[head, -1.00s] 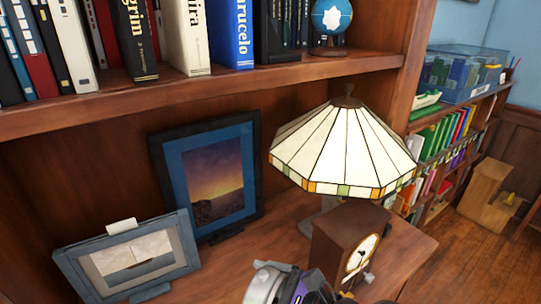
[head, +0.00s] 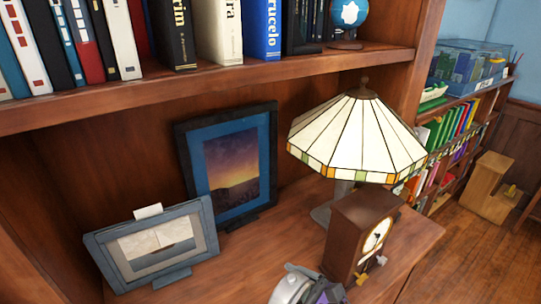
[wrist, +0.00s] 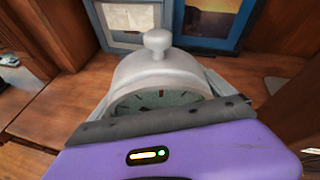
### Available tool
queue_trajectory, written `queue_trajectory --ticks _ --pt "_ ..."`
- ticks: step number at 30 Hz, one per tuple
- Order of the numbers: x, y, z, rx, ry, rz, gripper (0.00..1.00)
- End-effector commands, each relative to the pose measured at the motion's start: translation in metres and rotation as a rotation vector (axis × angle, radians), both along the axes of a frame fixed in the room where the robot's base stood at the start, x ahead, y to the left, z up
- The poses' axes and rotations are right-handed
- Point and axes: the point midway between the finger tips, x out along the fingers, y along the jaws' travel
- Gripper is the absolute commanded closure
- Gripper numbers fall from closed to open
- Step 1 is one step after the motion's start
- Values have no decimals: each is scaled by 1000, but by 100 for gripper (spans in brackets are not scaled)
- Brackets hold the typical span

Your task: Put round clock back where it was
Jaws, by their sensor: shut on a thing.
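The round clock (wrist: 165,75) is a pale grey alarm clock with a knob on top and a dark dial. In the wrist view it sits between the jaws of my gripper (wrist: 165,115), which is shut on it; the purple gripper body hides its lower part. In the head view the clock (head: 290,287) and my gripper (head: 318,292) show at the bottom edge, in front of the wooden shelf (head: 245,262). Whether the clock touches the shelf cannot be told.
A brown box clock (head: 358,235) stands right of my gripper, with a stained-glass lamp (head: 358,140) behind it. A grey-framed picture (head: 152,245) and a blue-framed picture (head: 228,165) stand at the left and back. Bare shelf lies between the pictures and the box clock.

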Motion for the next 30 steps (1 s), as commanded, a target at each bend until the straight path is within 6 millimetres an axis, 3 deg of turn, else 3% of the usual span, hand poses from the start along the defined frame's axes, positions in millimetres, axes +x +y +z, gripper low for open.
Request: queue_trajectory --ticks 8,12,16,22,30 --pt "-3 -71 -64 1 8 -280 77" --pt "-22 -121 -108 1 10 -492 77" --pt "-45 -154 -138 1 6 -654 77" --pt "-67 -176 -157 1 0 -779 77" --pt "-71 -180 -160 1 -2 -806 77"
